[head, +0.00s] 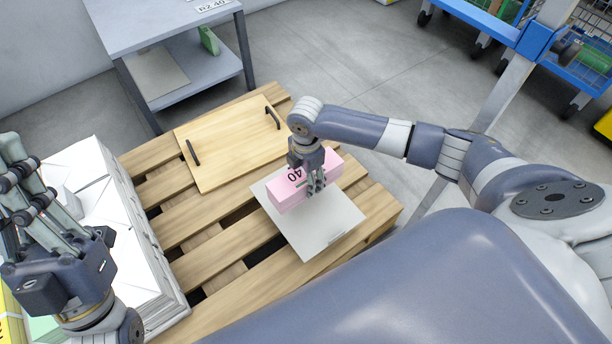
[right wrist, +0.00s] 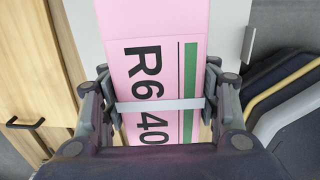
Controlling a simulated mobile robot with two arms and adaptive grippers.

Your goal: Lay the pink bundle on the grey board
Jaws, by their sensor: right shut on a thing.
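The pink bundle (head: 288,196), with a white strap and a label reading R6 40, is over the upper part of the flat light grey board (head: 335,232) on the pallet. I cannot tell whether it touches the board. My right gripper (head: 316,187) is shut on the bundle from above, with a finger on each side. The right wrist view shows the bundle (right wrist: 150,25) between the fingers, with the grey board (right wrist: 228,45) beyond it. My left gripper (head: 22,165) is at the left edge, above the white paper stack, and its jaw opening is unclear.
The wooden pallet (head: 215,240) bears a wooden board with black handles (head: 225,145) behind the bundle and white paper stacks (head: 125,235) at left. A grey table (head: 165,25) stands at the back left, and a blue cart (head: 490,25) at the back right.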

